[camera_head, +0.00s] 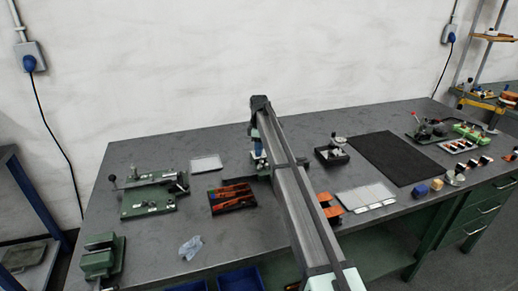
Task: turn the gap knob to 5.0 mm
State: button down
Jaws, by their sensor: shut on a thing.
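My gripper (259,158) points down at the middle back of the bench, below the far end of my arm. It is small in the view and partly covered by my arm link. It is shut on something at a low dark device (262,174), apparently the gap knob. The knob itself, its scale and any reading are hidden or too small to make out. Most of the device is behind my arm.
A green fixture with levers (148,194), a dark tray of orange-handled tools (232,197) and a crumpled cloth (191,247) lie left. Right are a small dark box with a knob-like top (331,154), a black mat (396,157) and a pale panel (366,198).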

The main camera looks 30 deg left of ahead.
jog(key=c, duration=0.9)
grip_release()
jog(key=shift+o, duration=0.2)
notch_tip(320, 180, up, 14)
jog(key=shift+f, duration=0.1)
